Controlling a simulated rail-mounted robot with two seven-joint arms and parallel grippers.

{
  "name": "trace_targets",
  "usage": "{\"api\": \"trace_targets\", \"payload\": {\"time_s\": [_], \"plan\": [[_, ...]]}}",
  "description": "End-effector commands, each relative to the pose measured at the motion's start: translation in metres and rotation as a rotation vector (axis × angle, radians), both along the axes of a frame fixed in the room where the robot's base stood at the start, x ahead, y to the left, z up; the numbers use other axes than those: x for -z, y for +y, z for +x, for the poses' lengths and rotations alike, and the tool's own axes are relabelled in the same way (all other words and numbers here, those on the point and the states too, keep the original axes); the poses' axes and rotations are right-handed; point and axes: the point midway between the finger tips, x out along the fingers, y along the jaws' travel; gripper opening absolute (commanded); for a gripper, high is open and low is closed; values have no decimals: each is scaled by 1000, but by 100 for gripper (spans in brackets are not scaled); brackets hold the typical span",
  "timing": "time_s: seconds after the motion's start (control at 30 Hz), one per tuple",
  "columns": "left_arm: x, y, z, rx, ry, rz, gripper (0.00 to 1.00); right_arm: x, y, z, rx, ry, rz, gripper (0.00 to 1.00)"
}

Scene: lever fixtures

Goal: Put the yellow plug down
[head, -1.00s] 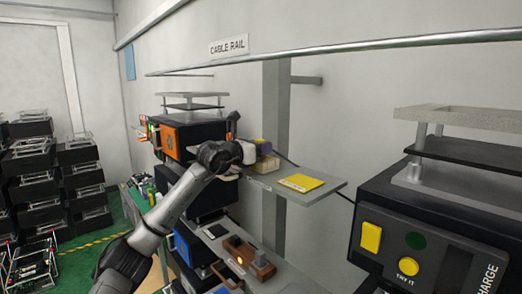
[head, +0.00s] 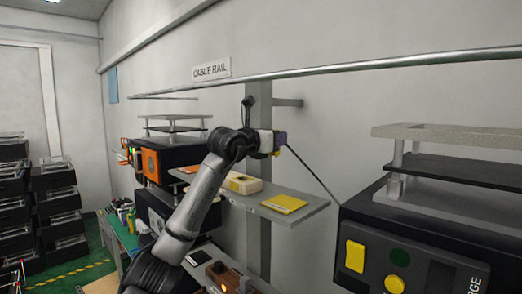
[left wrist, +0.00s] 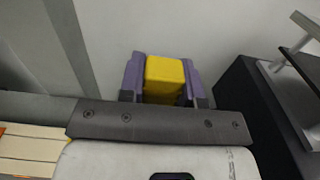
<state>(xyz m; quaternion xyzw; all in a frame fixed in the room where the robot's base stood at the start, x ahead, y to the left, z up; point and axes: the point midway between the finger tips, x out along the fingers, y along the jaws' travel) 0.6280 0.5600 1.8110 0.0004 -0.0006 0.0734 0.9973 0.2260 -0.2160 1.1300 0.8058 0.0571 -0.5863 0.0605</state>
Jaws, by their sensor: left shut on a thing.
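My left gripper (head: 279,143) is raised above the grey shelf (head: 312,208), in front of the wall. Its purple fingers are shut on the yellow plug (left wrist: 164,76), which shows between them in the left wrist view. In the head view the plug is mostly hidden by the fingers. A dark cable runs from the gripper down to the right. On the shelf lie a flat yellow pad (head: 284,203) and, left of it, a cream block with a yellow top (head: 243,184). The plug is clear of both. My right gripper is not in view.
A black machine (head: 415,240) with a yellow button stands at the right. Another machine with an orange panel (head: 151,164) stands behind my arm. A metal rail (head: 350,65) crosses above. The shelf's right end is bare.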

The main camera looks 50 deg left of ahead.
Motion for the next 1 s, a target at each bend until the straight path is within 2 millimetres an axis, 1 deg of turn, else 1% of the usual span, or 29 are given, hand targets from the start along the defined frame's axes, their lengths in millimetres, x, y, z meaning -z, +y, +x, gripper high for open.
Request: {"api": "trace_targets", "payload": {"time_s": [0.1, 0.17, 0.3, 0.5, 0.57, 0.7, 0.9, 1.0], "plan": [[-4, -11, 5, 11, 1, -3, 8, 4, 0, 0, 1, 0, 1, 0], [-4, -18, 5, 38, 3, -7, 8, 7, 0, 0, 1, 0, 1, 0], [-1, -43, -3, 163, 11, -17, 8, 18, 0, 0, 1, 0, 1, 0], [3, -69, -19, 330, 6, -8, 8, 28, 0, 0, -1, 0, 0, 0], [7, -73, -23, 361, 6, -5, 8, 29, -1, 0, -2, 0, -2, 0], [26, -77, -27, 393, 4, 1, 8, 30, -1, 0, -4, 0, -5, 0], [50, -77, -27, 394, 3, 1, 8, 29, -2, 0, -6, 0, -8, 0], [56, -76, -27, 393, 2, 0, 8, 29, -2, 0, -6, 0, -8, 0]]}}
